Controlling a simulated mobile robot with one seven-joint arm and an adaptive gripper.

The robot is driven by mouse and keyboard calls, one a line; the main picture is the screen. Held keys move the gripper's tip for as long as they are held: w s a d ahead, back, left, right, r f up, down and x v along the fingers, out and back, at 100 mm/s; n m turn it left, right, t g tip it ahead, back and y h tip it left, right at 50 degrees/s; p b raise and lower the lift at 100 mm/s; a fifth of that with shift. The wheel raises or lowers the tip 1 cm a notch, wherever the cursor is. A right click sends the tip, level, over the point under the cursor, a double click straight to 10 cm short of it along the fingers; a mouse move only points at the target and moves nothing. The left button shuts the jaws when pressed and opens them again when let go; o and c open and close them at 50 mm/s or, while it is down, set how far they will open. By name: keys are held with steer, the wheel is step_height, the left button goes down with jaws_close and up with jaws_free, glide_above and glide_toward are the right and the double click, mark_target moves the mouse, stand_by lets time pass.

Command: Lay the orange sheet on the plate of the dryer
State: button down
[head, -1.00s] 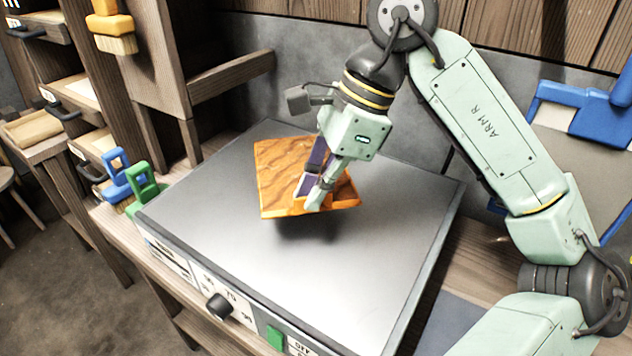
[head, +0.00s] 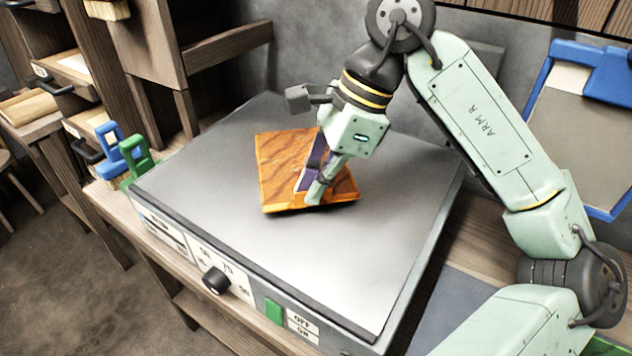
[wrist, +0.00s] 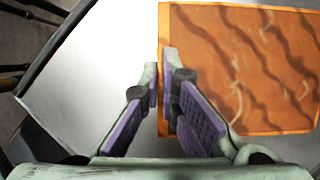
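The orange sheet (head: 288,160) is a flat orange piece with dark wavy streaks. It is level with, and very low over or on, the grey metal plate of the dryer (head: 210,190), near its middle. A thin dark shadow shows under its front edge; full contact cannot be told. My gripper (head: 308,197) reaches down to the sheet's near right part. In the wrist view the sheet (wrist: 245,70) fills the right side, and its edge runs between the two close fingertips of my gripper (wrist: 161,78). The gripper is shut on that edge.
The dryer's front has a black knob (head: 215,281) and a green switch (head: 274,311). Green and blue handled brushes (head: 133,155) stand at the plate's left corner. A blue-framed screen (head: 590,130) is at the right. The plate around the sheet is clear.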

steer(key=shift+f, duration=0.2)
steer(key=c, duration=1.7)
jaws_free()
steer(key=shift+r, duration=0.1)
steer(key=v, duration=1.2)
